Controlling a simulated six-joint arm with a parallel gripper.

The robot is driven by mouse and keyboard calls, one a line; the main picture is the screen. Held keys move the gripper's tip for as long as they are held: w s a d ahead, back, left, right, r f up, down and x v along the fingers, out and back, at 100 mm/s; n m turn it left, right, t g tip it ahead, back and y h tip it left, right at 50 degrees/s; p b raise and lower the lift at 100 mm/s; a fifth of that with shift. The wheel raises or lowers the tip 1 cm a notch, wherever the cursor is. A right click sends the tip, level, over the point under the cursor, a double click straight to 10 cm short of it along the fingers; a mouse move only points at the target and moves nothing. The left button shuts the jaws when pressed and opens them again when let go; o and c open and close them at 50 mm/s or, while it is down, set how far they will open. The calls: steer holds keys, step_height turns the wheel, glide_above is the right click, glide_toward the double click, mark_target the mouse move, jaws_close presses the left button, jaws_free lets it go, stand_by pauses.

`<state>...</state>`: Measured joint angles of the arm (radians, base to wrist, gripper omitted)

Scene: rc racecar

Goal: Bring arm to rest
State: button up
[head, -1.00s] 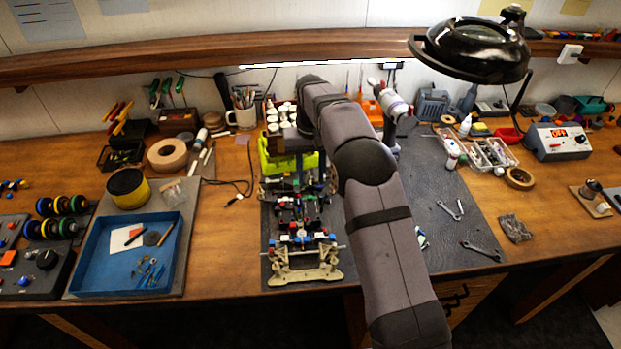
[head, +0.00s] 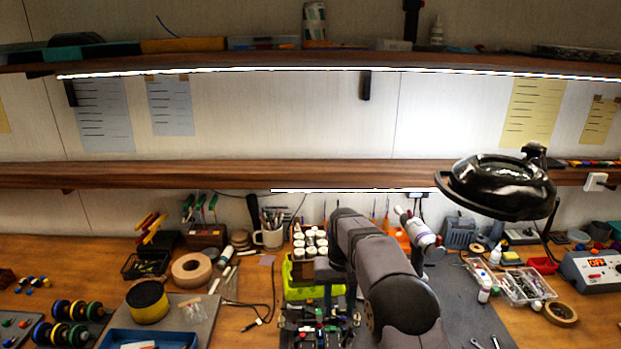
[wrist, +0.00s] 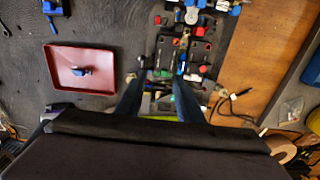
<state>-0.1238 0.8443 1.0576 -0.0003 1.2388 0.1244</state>
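My arm (head: 385,270) reaches over the bench from the lower right in the head view, its far end near the white-capped bottles. In the wrist view my gripper (wrist: 159,92) points down with its two dark fingers apart. Nothing shows held between them. The racecar chassis (wrist: 188,48) lies below and beyond the fingers in the wrist view. Part of the chassis (head: 312,318) also shows at the bottom of the head view, partly hidden by my arm and cut off by the picture edge.
A red tray (wrist: 58,70) with a small blue-grey part lies left of the fingers in the wrist view. White-capped bottles (head: 309,241) stand behind the chassis. A magnifier lamp (head: 497,187) overhangs the right side. A blue tray (head: 118,337) is at the lower left.

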steer(key=s+d, duration=0.3)
steer(key=s, duration=1.3)
steer(key=s+d+f, duration=0.1)
steer(key=s+d, duration=0.2)
steer(key=s, duration=1.3)
steer(key=shift+d, duration=0.35)
steer(key=shift+c, duration=0.4)
